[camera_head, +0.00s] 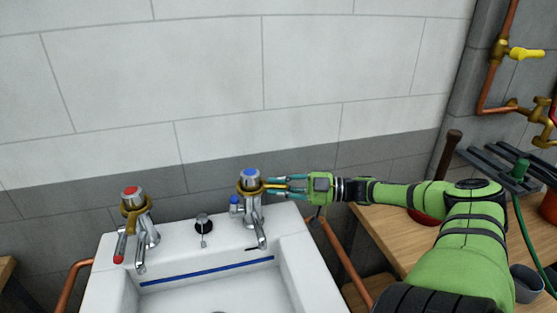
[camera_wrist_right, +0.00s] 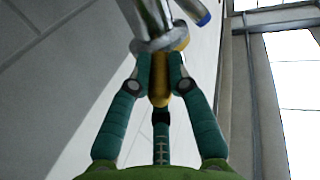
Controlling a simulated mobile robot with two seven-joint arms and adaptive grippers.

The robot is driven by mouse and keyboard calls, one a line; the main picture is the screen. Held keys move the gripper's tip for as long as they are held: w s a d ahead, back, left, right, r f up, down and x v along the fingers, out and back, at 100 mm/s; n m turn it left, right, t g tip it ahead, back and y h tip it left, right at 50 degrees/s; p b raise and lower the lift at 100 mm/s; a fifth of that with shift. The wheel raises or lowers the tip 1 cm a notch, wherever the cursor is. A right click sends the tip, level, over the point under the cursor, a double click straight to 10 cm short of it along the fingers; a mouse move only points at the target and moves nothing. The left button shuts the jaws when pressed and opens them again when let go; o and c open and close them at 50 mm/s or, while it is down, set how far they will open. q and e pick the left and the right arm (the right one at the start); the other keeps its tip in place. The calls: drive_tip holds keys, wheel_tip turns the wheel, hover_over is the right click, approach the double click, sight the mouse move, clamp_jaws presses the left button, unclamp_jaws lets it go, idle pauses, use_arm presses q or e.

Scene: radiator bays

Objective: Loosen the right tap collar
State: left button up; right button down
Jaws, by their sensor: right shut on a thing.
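The right tap (camera_head: 251,200) stands on the back rim of a white sink and has a blue-marked top. A brass-yellow collar (camera_head: 244,187) sits around its body, just under the top. My right gripper (camera_head: 270,187) comes in from the right, level with the collar, and is shut on it. In the right wrist view the teal fingers close on the yellow part of the collar (camera_wrist_right: 159,85) below the chrome tap (camera_wrist_right: 158,28). The gripped part of the collar is partly hidden by the fingers. My left gripper is not in view.
The left tap (camera_head: 138,212), with a red-marked top and its own brass collar, stands on the sink (camera_head: 101,269). A black plug (camera_head: 203,222) sits between the taps. A wooden bench (camera_head: 391,228) is at right. Copper pipes with a yellow-handled valve (camera_head: 526,53) run up the wall.

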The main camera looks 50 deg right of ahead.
drive_tip(key=shift+s+f, duration=0.1)
drive_tip(key=shift+f, duration=0.15)
drive_tip(key=c, duration=1.2)
unclamp_jaws()
drive_tip(key=shift+c, duration=0.2)
drive_tip(key=shift+o, duration=0.4)
drive_tip(key=shift+r, duration=0.1)
drive_tip(key=v, duration=1.2)
drive_tip(key=shift+d, duration=0.1)
